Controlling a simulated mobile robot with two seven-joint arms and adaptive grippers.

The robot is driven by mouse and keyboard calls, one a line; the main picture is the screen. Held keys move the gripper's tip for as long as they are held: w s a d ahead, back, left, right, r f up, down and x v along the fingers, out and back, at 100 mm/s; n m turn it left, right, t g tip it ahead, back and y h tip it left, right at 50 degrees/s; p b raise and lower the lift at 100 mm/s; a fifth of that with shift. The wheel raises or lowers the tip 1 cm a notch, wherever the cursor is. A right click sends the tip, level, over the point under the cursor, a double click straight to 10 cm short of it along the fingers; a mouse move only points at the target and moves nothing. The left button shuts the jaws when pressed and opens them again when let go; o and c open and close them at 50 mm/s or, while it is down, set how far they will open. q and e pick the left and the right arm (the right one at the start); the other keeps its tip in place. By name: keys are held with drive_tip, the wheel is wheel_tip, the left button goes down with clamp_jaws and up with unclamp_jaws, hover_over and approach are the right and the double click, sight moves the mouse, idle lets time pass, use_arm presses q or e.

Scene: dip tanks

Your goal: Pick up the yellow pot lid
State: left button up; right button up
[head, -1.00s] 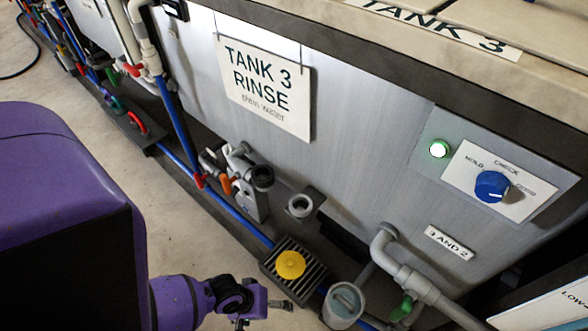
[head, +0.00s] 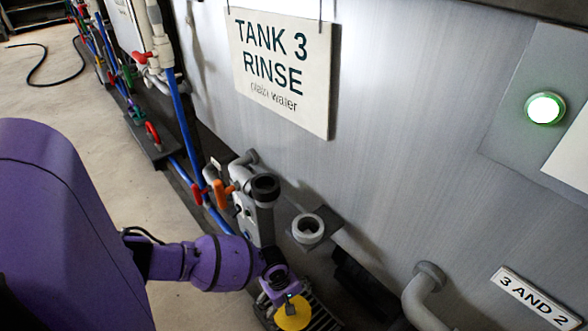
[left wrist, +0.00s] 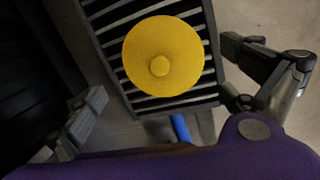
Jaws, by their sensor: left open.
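The yellow pot lid (head: 293,316) is a round flat disc with a small knob at its middle. It lies on a dark slatted grate (head: 322,318) low beside the tank. In the left wrist view the whole lid (left wrist: 150,40) shows on the grate (left wrist: 99,12). My left gripper (head: 281,293) is over the lid in the head view and hides part of it. In the left wrist view my left gripper (left wrist: 165,74) is open, one finger on each side of the lid, with nothing between the fingers touching it that I can see. My right gripper is not in view.
The grey tank wall with the TANK 3 RINSE sign (head: 280,68) rises behind the grate. A grey open pipe cup (head: 308,229), grey pipes (head: 424,295) and an orange-handled valve (head: 222,190) stand close by. A blue pipe (left wrist: 181,130) runs out by the grate. Open floor lies left.

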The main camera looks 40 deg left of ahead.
use_arm(q)
drive_tip(key=f+b, duration=0.1)
drive_tip(key=f, duration=0.1)
drive_tip(key=f+b, duration=0.1)
drive_tip(key=f, duration=0.1)
drive_tip(key=shift+d+f+b, duration=0.1)
drive_tip(key=shift+d+b, duration=0.15)
drive_tip(key=shift+b, duration=0.1)
drive_tip(key=shift+f, duration=0.25)
drive_tip(key=shift+r, duration=0.15)
drive_tip(key=shift+c, duration=0.6)
drive_tip(key=c, duration=0.6)
drive_tip(key=shift+w+d+r, duration=0.1)
drive_tip(key=shift+w, duration=0.1)
drive_tip(key=c, duration=1.2)
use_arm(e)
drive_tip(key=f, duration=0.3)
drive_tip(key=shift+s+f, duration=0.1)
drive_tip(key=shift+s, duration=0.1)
